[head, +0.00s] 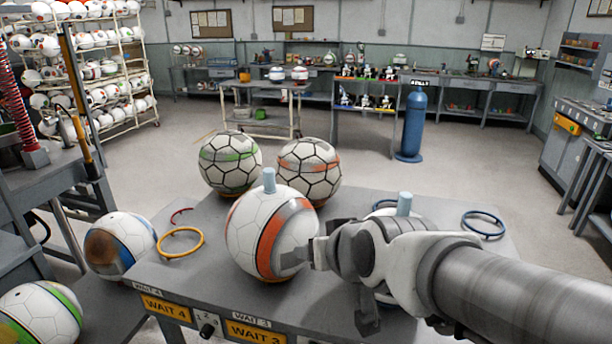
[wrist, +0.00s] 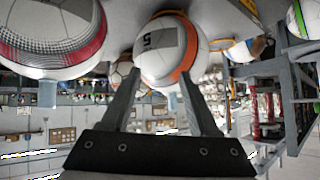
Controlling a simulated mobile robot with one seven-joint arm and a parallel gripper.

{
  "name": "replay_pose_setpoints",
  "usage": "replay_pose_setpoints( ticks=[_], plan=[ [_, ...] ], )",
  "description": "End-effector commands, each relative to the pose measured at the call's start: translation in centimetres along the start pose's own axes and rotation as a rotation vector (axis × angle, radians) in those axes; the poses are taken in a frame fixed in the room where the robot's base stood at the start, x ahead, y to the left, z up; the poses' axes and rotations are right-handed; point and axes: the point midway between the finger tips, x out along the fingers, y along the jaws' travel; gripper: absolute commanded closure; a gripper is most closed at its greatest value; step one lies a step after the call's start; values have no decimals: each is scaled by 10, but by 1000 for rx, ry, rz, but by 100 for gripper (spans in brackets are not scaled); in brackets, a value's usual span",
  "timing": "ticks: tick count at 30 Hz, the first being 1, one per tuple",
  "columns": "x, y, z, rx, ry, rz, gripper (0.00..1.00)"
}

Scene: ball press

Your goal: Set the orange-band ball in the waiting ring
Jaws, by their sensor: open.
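The orange-band ball (head: 270,235), white with a broad orange stripe and a pale blue knob on top, stands on the grey table in the head view. It appears between the fingers in the wrist view (wrist: 165,50). My gripper (head: 314,254) is open at the ball's right side. In the wrist view its fingertips (wrist: 161,73) straddle the ball's outline; contact cannot be told. An empty yellow ring (head: 181,242) lies left of the ball, behind the WAIT 4 label (head: 165,306). An empty blue ring (head: 483,223) lies at the right. The ball's base sits over an orange edge, mostly hidden.
A green-marked ball (head: 230,162) and an orange-marked ball (head: 309,170) stand behind. Another knobbed ball (head: 385,206) is mostly hidden by my arm; a red-banded ball (wrist: 55,35) fills the wrist view's left. A brown-blue ball (head: 119,245) is left. A small red ring (head: 181,214) lies behind the yellow one.

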Motion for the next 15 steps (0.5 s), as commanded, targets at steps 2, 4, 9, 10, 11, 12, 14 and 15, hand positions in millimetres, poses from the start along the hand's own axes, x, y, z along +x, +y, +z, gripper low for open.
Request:
replay_pose_setpoints(
  ticks=[2,4,9,10,11,12,14,15],
  plan=[
    [-22,15,15,9,-75,32,39],
    [-41,28,32,16,-150,65,39],
    [-81,50,68,44,-299,142,39],
    [-86,53,73,48,-318,153,39],
    [-91,55,77,52,-334,163,39],
    [-96,57,81,57,-352,173,39],
    [-101,60,86,62,-371,184,39],
    [-103,61,88,65,-380,189,39]
  ],
)
